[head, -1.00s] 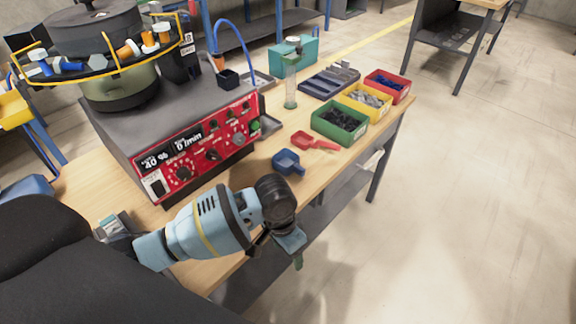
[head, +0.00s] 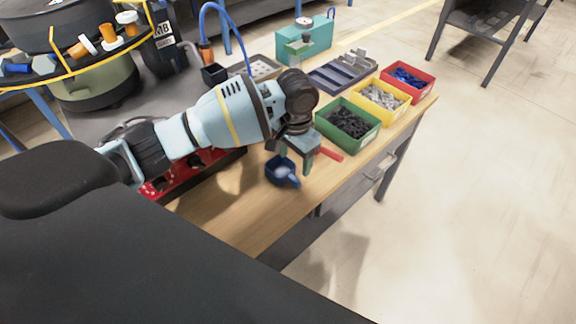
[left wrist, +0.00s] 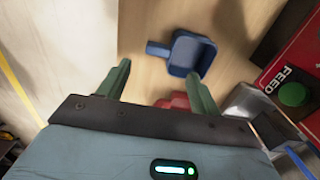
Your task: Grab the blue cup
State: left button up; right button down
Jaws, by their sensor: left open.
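The blue cup (head: 280,172), a small scoop-like cup with a short handle, stands on the wooden table near its front edge. In the left wrist view the blue cup (left wrist: 190,53) lies ahead of the fingertips, its handle pointing left. My left gripper (head: 297,160) is open above and just behind the cup in the head view. Its two green fingers (left wrist: 158,80) show apart with nothing between the tips; the cup is beyond them. My right gripper is in neither view.
A red scoop (head: 330,152), partly hidden by my gripper, lies beside the cup. Green (head: 348,125), yellow (head: 382,97) and red (head: 407,80) bins stand to the right. The feeder's red control panel (head: 190,172) is at the left, partly covered by my arm.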

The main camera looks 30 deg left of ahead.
aim_at(294, 178)
pick_arm(q)
jog(key=shift+s+f, duration=0.2)
jog(key=shift+f, duration=0.4)
jog(key=shift+s+f, duration=0.2)
jog(key=shift+f, duration=0.4)
jog(key=shift+w+f, duration=0.1)
jog(key=shift+f, duration=0.4)
notch_tip(294, 178, down, 4)
jog(key=shift+f+b, duration=0.15)
jog(key=shift+b, duration=0.25)
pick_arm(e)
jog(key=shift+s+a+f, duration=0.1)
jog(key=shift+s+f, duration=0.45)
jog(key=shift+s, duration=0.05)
pick_arm(q)
jog(key=c, duration=1.1)
jog(key=shift+c, duration=0.5)
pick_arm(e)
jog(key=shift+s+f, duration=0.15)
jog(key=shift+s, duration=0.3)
